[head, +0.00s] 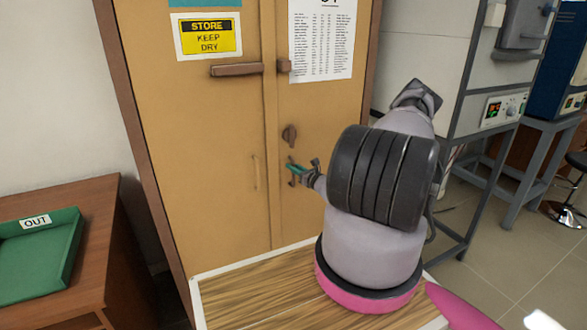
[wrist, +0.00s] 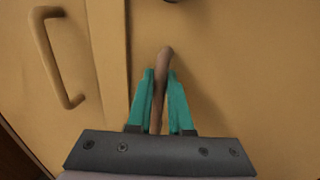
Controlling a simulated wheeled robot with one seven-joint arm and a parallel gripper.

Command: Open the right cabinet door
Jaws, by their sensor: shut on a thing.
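The tan cabinet has a right door (head: 325,106) and a left door (head: 195,140), and both look shut. My gripper (head: 292,170) is in front of the right door, below a dark knob or lock (head: 289,134). In the wrist view my gripper's teal fingers (wrist: 160,88) are closed around the right door's upright bar handle (wrist: 167,54). The handle's top shows above the fingertips, and its lower part is hidden by the gripper. The left door's handle (wrist: 56,58) is free, to the left of the seam between the doors; it also shows in the head view (head: 254,172).
A brown latch bar (head: 237,70) sits on the left door near the seam. A wooden desk (head: 100,220) with a green tray (head: 68,250) stands to the left. A metal stand with a furnace (head: 490,75) is close by on the right. Open floor lies at far right.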

